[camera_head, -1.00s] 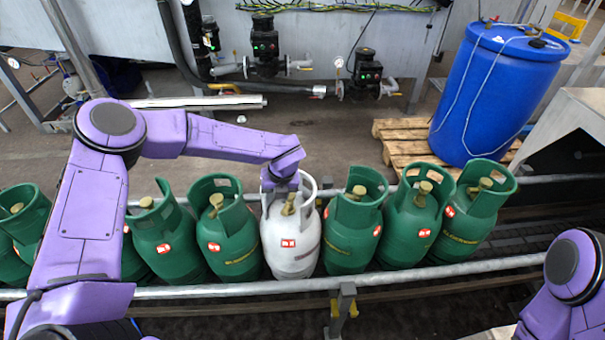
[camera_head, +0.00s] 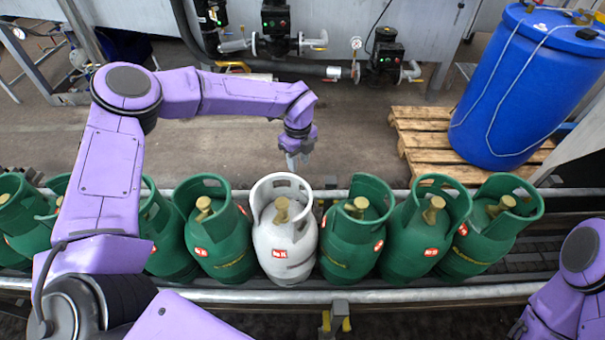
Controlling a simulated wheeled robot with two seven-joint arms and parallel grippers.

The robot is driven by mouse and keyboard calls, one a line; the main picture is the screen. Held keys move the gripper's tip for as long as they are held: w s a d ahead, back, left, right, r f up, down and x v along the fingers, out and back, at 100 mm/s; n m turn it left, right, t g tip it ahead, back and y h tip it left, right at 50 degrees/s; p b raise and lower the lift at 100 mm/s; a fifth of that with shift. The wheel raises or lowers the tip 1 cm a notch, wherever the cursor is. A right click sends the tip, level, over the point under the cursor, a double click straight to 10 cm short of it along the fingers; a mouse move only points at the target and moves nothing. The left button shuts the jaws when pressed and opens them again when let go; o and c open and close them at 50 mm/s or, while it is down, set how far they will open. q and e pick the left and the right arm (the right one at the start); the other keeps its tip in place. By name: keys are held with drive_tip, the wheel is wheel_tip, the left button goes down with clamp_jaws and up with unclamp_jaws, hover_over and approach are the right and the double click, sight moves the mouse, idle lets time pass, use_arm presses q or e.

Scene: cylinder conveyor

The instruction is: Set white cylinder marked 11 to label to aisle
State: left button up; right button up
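The white cylinder (camera_head: 285,240) stands upright in the row on the conveyor, with a red and white label on its front and a brass valve inside its open collar. Its number is too small to read. My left gripper (camera_head: 297,161) appears just above and beyond the white collar in the picture, pointing down. It seems apart from the cylinder and holds nothing that I can see. Its finger gap is too small to judge. My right arm shows at the lower right edge, but its gripper is out of view.
Green cylinders stand close on both sides, one at the left (camera_head: 217,235) and one at the right (camera_head: 353,235). A front rail (camera_head: 400,296) borders the conveyor. A blue drum (camera_head: 525,85) stands on a wooden pallet (camera_head: 425,150) behind. Floor between conveyor and machinery is clear.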

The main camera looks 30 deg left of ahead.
sight(299, 177)
use_arm(q)
wheel_tip(299, 177, down, 9)
drive_tip(key=shift+s+d+p, duration=0.1)
drive_tip(key=shift+p, duration=1.1)
drive_tip(key=shift+s+f, duration=0.1)
drive_tip(key=shift+f, duration=0.05)
clamp_jaws()
